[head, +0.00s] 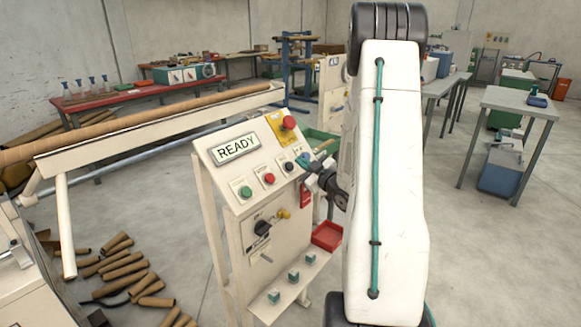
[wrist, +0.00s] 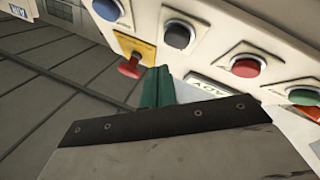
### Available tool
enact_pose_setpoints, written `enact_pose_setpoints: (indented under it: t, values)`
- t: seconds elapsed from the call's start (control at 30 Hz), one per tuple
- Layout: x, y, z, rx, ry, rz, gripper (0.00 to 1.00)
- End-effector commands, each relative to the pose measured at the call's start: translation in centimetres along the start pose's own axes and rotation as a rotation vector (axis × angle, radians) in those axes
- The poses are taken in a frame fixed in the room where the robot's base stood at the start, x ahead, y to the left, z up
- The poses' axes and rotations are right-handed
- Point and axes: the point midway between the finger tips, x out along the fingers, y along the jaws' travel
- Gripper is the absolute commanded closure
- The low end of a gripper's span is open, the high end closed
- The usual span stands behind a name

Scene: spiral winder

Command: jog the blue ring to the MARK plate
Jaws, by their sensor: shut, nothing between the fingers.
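I cannot make out the blue ring or the MARK plate. The cream control panel (head: 222,178) shows a READY display (head: 236,150) and green (head: 245,191), red (head: 269,179) and black (head: 288,166) buttons. In the wrist view a blue button (wrist: 107,9) sits beside the black one (wrist: 178,35). My gripper (head: 300,162) is at the panel's right part, its teal fingers shut and empty. In the wrist view its fingers (wrist: 157,84) point at the panel near the red stop knob (wrist: 130,67). Contact cannot be told.
A long brown tube (head: 130,120) runs along a cream beam at left. Cardboard tubes (head: 125,270) lie on the floor below. A red tray (head: 327,235) and small teal blocks (head: 293,275) sit low on the stand. My arm hides the area right of the panel.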

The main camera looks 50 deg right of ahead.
Motion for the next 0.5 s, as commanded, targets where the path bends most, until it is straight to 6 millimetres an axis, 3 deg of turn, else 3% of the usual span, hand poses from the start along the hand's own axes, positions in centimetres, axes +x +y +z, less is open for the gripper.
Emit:
enact_pose_setpoints:
  t: [0.3, 0.5]
  values:
    - [-2.2, 1.6, -1.5, 0.000, -0.001, 0.002, 1.00]
    - [-2.3, 1.6, -1.6, 0.001, -0.001, 0.000, 1.00]
